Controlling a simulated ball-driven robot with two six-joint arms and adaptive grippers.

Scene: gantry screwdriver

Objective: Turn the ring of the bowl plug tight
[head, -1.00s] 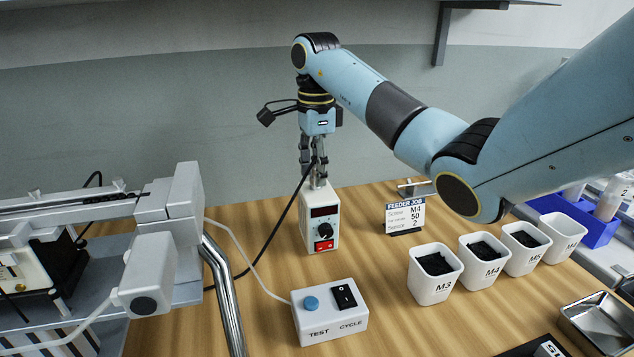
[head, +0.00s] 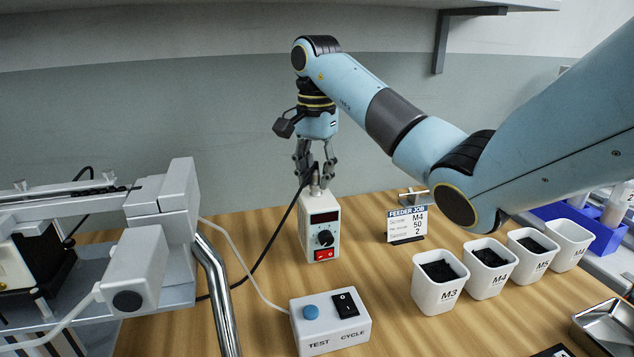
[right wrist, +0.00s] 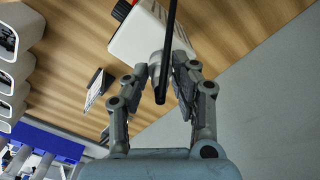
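The bowl plug (head: 315,190) stands upright on top of a white control box (head: 320,232) with a display, a black knob and a red switch. In the right wrist view the plug (right wrist: 157,62) shows as a grey metal cylinder with a black cable running from it. My right gripper (head: 316,178) points straight down over the plug, its fingers spread on either side. In the right wrist view the gripper (right wrist: 165,72) is open around the plug. The ring's thread and how far it is turned cannot be made out. My left gripper is not in view.
A white box with a blue button and rocker switch (head: 331,321) stands in front. White screw cups (head: 437,290) and a feeder job sign (head: 407,226) are to the right. A grey machine with a metal tube (head: 219,290) is at left.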

